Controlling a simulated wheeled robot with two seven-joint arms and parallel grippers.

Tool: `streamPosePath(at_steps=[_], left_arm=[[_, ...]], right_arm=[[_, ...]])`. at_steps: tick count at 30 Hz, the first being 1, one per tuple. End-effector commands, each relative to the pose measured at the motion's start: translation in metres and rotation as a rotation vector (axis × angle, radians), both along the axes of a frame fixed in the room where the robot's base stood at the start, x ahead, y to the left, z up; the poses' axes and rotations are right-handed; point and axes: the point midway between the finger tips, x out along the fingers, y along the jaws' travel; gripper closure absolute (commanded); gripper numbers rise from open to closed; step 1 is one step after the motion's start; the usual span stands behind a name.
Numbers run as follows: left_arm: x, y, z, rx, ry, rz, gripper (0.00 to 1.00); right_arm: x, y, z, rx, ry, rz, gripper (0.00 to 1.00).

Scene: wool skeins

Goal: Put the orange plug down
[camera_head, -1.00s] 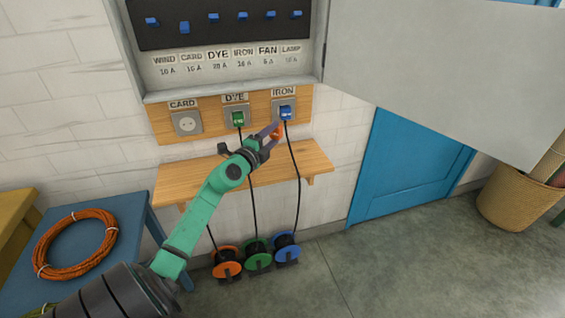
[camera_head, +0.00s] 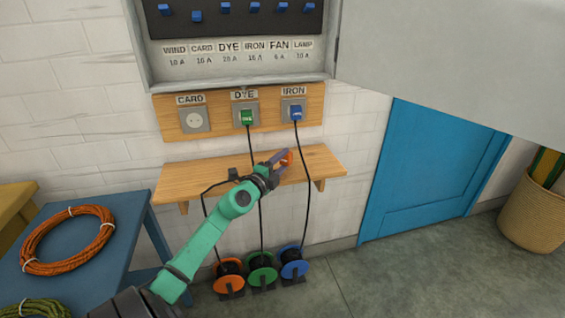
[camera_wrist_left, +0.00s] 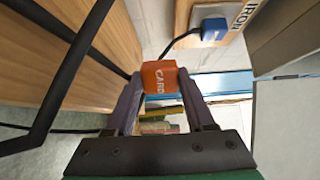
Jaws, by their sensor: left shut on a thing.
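My left gripper (camera_head: 278,162) is shut on the orange plug (camera_head: 287,158), which shows at its tips over the right part of the wooden shelf (camera_head: 185,178). I cannot tell whether the plug touches the shelf. My right gripper is not in view.
The CARD socket (camera_head: 194,120) is empty. A green plug (camera_head: 247,118) is in the DYE socket and a blue plug (camera_head: 296,112) in the IRON socket. Their black cables hang past the shelf to reels near the floor. The shelf's left part is clear.

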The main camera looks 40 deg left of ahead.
Motion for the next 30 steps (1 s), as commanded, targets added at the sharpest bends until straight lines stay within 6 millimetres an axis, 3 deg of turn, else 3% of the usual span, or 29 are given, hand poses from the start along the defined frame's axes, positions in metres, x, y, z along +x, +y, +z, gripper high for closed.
streamPosePath(at_steps=[15, 16, 18, 30], left_arm=[[0.000, 0.000, -0.008, 0.000, -0.001, 0.000, 1.00], [0.000, 0.000, -0.009, 0.000, 0.000, 0.000, 0.42], [0.000, 0.000, -0.009, 0.000, 0.000, 0.000, 0.16], [0.000, 0.000, 0.001, 0.001, -0.001, 0.000, 0.16]], right_arm=[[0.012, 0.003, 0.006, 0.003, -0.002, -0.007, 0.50], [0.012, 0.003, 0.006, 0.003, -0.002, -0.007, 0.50], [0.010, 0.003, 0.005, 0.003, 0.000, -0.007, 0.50], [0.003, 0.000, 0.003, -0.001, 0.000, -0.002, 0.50]])
